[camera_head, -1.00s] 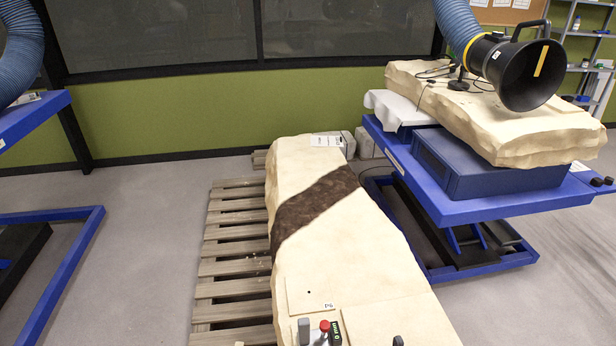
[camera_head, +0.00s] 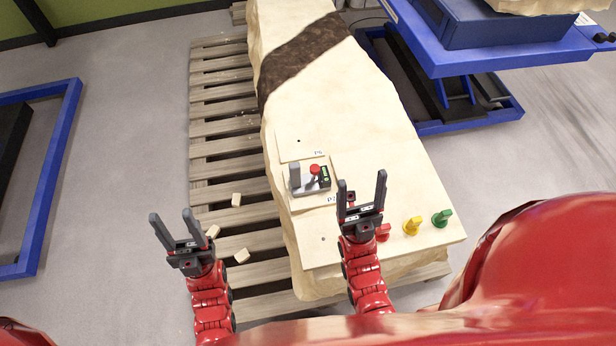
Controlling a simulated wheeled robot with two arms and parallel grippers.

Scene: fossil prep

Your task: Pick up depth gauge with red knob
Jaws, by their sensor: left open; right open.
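The depth gauge with the red knob (camera_head: 313,170) sits on a thin pale plate on the large stone slab (camera_head: 400,150). It has a grey block, a red knob on top and a dark part with a green display. My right gripper (camera_head: 361,182) is open and empty, just to the right of the gauge in the picture and apart from it. My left gripper (camera_head: 171,216) is open and empty, further left, over the pallet's left edge and floor.
Red (camera_head: 383,232), yellow (camera_head: 411,226) and green (camera_head: 441,218) knobbed pieces stand near the slab's front edge. A wooden pallet (camera_head: 222,128) with several loose pale chips lies beneath. A blue lift table (camera_head: 480,62) stands at the back right.

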